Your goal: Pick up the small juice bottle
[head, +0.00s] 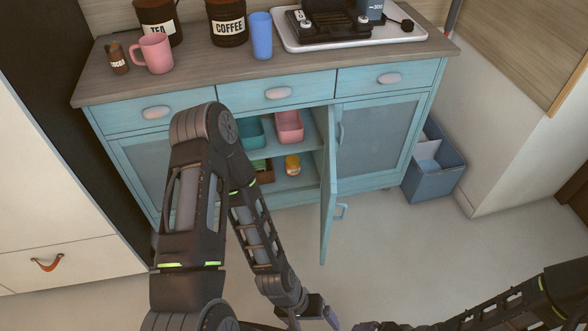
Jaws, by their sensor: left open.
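A small orange bottle (292,165), which looks like the juice bottle, stands on the lower shelf inside the open middle section of the blue cabinet (380,150). It is small and its label cannot be read. My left gripper (314,319) is at the bottom edge of the head view, open and empty, in front of the cabinet and well apart from the bottle. My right gripper (374,327) is barely in view at the bottom edge, and its fingers cannot be made out.
The cabinet door (328,190) stands open, jutting forward right of the bottle. A teal bin (250,133) and a pink bin (289,127) sit on the upper shelf. A brown box (264,174) is left of the bottle. A blue-grey bin (433,175) stands on the floor.

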